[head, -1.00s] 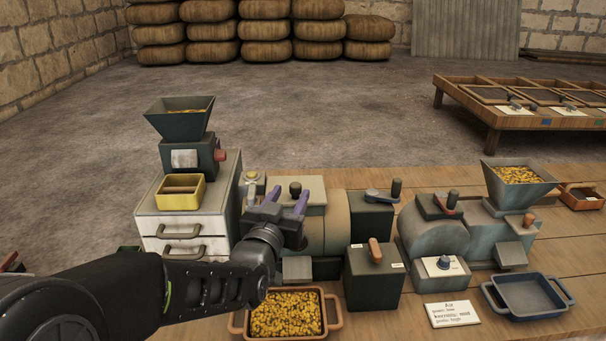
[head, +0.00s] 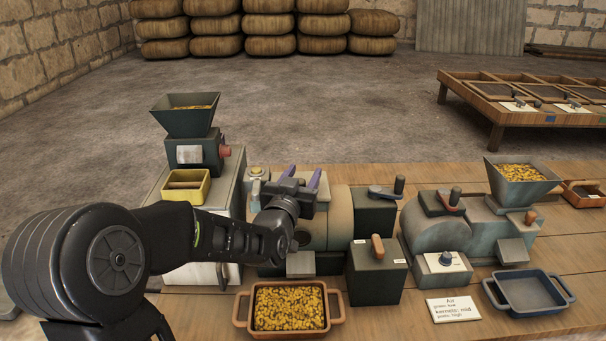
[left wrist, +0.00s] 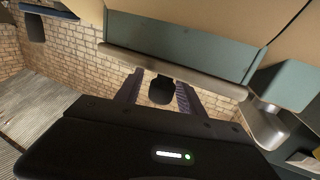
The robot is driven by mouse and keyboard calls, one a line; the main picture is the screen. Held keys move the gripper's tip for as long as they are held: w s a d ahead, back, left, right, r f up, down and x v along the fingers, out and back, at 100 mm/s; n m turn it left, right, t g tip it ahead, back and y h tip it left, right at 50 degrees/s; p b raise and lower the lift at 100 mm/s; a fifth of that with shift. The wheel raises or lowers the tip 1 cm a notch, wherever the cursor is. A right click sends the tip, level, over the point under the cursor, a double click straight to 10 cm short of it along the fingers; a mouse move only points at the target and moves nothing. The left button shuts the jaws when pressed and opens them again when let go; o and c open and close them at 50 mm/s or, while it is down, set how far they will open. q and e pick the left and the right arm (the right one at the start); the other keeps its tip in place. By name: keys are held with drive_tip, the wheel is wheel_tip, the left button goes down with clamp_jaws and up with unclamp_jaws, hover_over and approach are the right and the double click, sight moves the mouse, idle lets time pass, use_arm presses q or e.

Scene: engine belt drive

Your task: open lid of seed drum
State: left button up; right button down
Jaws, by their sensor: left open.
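The seed drum (head: 340,215) is a beige and green-grey cylinder machine in the middle of the bench. My left gripper (head: 303,177) is open, its purple fingers at the top of the drum, hiding much of its lid there. In the left wrist view, the lid (left wrist: 112,50) shows as a pale slab against a teal body. My right gripper is not in view.
A tray of yellow kernels (head: 288,307) stands in front of the drum. A dark box with an orange-handled lever (head: 376,272) is to its right. A white drawer cabinet with a hopper mill (head: 187,120) is at left. A second hopper machine (head: 440,222) and an empty blue tray (head: 530,292) are at right.

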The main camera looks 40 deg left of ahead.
use_arm(q)
drive_tip(key=shift+c, duration=0.4)
clamp_jaws()
idle(1.0)
